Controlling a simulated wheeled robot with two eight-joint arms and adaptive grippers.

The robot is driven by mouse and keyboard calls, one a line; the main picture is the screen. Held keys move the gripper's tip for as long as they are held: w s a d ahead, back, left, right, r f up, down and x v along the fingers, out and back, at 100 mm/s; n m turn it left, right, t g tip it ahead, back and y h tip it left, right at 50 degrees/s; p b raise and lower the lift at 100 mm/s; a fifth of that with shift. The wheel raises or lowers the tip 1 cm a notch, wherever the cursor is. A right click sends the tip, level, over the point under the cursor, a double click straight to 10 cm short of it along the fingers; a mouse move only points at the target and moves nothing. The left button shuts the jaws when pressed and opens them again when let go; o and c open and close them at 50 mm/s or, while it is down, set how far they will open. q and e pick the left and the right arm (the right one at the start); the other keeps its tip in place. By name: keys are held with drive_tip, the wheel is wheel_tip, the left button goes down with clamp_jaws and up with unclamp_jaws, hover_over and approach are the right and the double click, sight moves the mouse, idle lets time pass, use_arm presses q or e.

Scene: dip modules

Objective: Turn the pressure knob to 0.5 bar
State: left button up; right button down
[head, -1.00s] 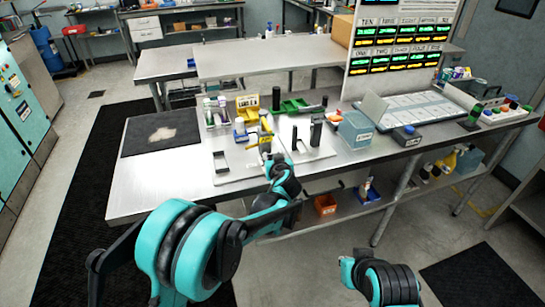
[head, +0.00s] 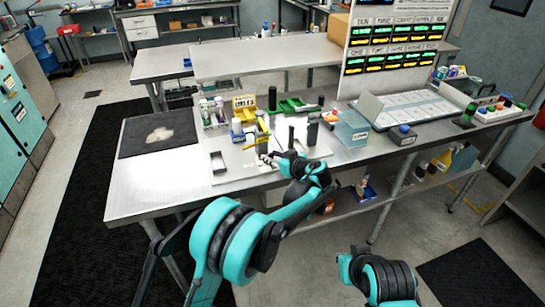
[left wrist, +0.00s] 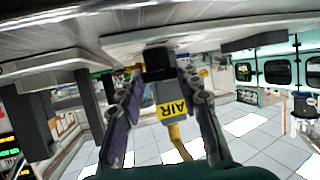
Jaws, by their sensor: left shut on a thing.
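The air unit stands on a pale plate (head: 232,172) at the bench's front edge. In the left wrist view, which is upside down, it shows as a grey block with a yellow AIR label (left wrist: 171,110) and a yellow hose (left wrist: 179,140). A black part (left wrist: 158,59), apparently the pressure knob, lies between my fingertips. My left gripper (head: 268,158) reaches it from the front right and is shut on it; it also shows in the left wrist view (left wrist: 158,75). No scale or pressure reading is legible. My right gripper is out of view.
Dark posts (head: 312,130) stand close to the right of the unit. A blue-tinted bin (head: 352,130) stands further right. A bottle rack (head: 213,114), a yellow bin (head: 244,108) and a green tray (head: 291,106) are behind. The bench's left front is clear.

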use_arm(q)
drive_tip(key=o, duration=0.9)
drive_tip(key=shift+f, duration=0.1)
drive_tip(key=v, duration=1.2)
